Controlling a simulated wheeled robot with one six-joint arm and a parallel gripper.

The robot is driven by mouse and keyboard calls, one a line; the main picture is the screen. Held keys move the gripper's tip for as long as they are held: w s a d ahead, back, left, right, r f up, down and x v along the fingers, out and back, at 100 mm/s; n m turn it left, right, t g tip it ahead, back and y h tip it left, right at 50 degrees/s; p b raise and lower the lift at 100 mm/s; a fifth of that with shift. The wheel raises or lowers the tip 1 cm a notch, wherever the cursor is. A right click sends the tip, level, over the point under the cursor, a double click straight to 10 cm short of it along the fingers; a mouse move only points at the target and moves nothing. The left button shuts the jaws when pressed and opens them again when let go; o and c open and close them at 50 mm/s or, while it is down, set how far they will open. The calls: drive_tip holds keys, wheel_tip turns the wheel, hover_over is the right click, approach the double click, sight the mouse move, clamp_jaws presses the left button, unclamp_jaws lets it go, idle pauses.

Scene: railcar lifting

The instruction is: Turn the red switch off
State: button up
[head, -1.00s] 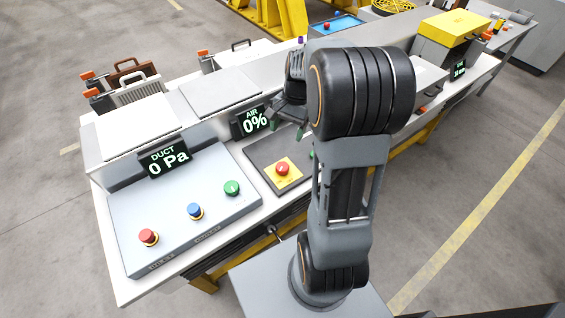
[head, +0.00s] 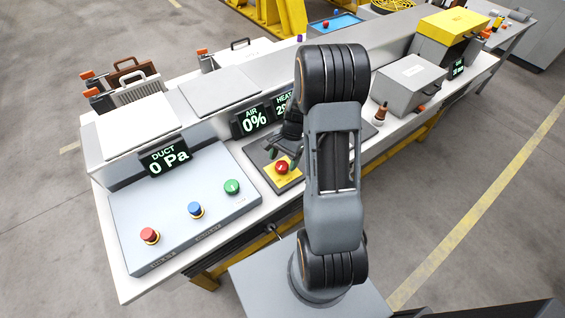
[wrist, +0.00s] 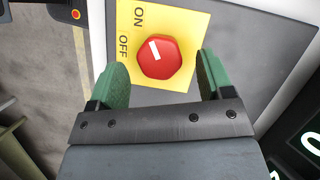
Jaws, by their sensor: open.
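The red switch (wrist: 160,57) is a red knob with a white mark on a yellow plate (wrist: 183,18) lettered ON and OFF, seen in the wrist view. The white mark points up and left, toward the lettered side, between the words. The switch also shows in the head view (head: 282,167), on a dark panel. My gripper (wrist: 161,73) is open, with one green fingertip on each side of the knob's near part and gaps between. I cannot tell the height of the fingertips over the plate. In the head view my gripper (head: 284,150) is partly hidden by my arm.
A grey panel to the left holds a red button (head: 149,235), a blue button (head: 195,210) and a green button (head: 232,187). Displays reading DUCT 0 Pa (head: 164,158) and AIR 0% (head: 252,120) stand behind. A grey box (head: 410,83) and a brown-topped item (head: 382,113) are to the right.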

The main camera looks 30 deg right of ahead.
drive_tip(key=shift+x, duration=0.9)
drive_tip(key=shift+c, duration=0.2)
drive_tip(key=c, duration=0.9)
